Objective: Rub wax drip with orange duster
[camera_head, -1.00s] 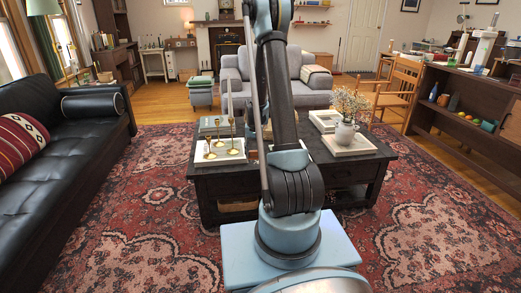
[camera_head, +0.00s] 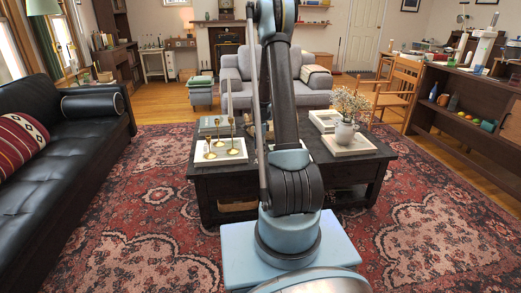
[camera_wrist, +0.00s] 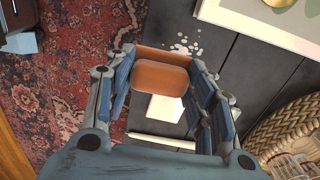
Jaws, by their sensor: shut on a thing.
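In the wrist view my gripper (camera_wrist: 160,72) is shut on the orange duster (camera_wrist: 160,79), a rounded orange-brown block between the fingers. The wax drip (camera_wrist: 186,47) shows as a cluster of pale spots on the dark tabletop, just beyond the duster and slightly to its right. I cannot tell whether the duster touches the table. In the head view the dark coffee table (camera_head: 240,183) stands ahead, and my arm hides the gripper, duster and wax drip.
In the wrist view, a white-rimmed tray (camera_wrist: 262,28) lies beyond, a woven basket (camera_wrist: 285,125) at right, and a white stick (camera_wrist: 160,142) and pale card (camera_wrist: 165,108) nearby. In the head view, brass candlesticks (camera_head: 231,151) and a vase (camera_head: 345,133) stand on the table.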

